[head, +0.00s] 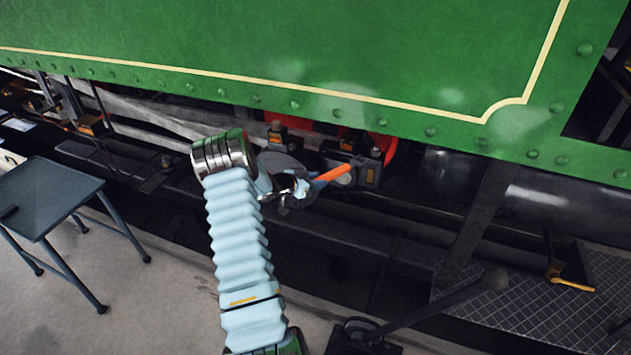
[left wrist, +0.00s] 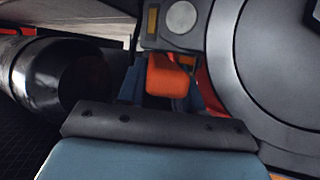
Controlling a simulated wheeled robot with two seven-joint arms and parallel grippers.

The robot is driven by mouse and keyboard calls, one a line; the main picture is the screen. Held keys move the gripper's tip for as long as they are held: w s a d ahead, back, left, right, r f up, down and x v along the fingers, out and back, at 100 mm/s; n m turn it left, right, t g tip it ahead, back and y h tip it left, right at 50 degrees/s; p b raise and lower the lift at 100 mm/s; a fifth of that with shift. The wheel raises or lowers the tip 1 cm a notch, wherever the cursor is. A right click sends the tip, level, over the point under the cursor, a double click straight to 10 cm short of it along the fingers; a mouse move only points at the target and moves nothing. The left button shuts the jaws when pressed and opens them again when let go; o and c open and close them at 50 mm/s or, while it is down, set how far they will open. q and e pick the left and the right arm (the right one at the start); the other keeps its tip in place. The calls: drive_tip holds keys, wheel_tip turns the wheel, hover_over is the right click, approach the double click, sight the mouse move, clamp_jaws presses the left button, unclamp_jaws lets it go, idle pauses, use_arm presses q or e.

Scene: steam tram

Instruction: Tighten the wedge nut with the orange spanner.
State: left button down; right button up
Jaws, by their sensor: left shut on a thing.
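The orange spanner (head: 333,173) shows in the head view below the green side panel, its orange handle sticking out to the right of my left gripper (head: 290,188). My left gripper is shut on it. In the left wrist view the orange end of the spanner (left wrist: 168,76) stands just beyond the dark edge of my gripper (left wrist: 160,125). A grey block with a round boss (left wrist: 180,17) lies right behind the orange end. The wedge nut cannot be made out; the spanner's jaw end is hidden by my gripper. My right gripper is not in view.
The tram's green side panel (head: 300,50) overhangs the work area. Dark rods and beams (head: 330,235) run below it. A small grey table (head: 45,195) stands at the left. A chequered step plate (head: 500,310) and a yellow-handled item (head: 572,285) are at the lower right.

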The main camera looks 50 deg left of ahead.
use_arm(q)
drive_tip(key=d+n+y+b, duration=0.1)
drive_tip(key=d+b, duration=0.1)
drive_tip(key=d+y+b, duration=0.1)
drive_tip(key=d+b, duration=0.1)
drive_tip(key=shift+w+d+n+b, duration=0.2)
drive_tip(key=shift+d+n+b, duration=0.05)
drive_tip(key=shift+n+b, duration=0.15)
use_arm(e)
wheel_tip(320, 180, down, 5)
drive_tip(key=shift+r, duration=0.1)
use_arm(q)
drive_tip(key=d+b, duration=0.1)
drive_tip(key=b, duration=0.1)
drive_tip(key=d+n+y+b, duration=0.1)
drive_tip(key=d+b, duration=0.1)
drive_tip(key=b, duration=0.1)
drive_tip(key=w+d+y+b, duration=0.1)
drive_tip(key=b, duration=0.2)
drive_tip(key=shift+d+f+n+g, duration=0.15)
drive_tip(key=shift+d+n+g, duration=0.05)
drive_tip(key=shift+n+g, duration=0.1)
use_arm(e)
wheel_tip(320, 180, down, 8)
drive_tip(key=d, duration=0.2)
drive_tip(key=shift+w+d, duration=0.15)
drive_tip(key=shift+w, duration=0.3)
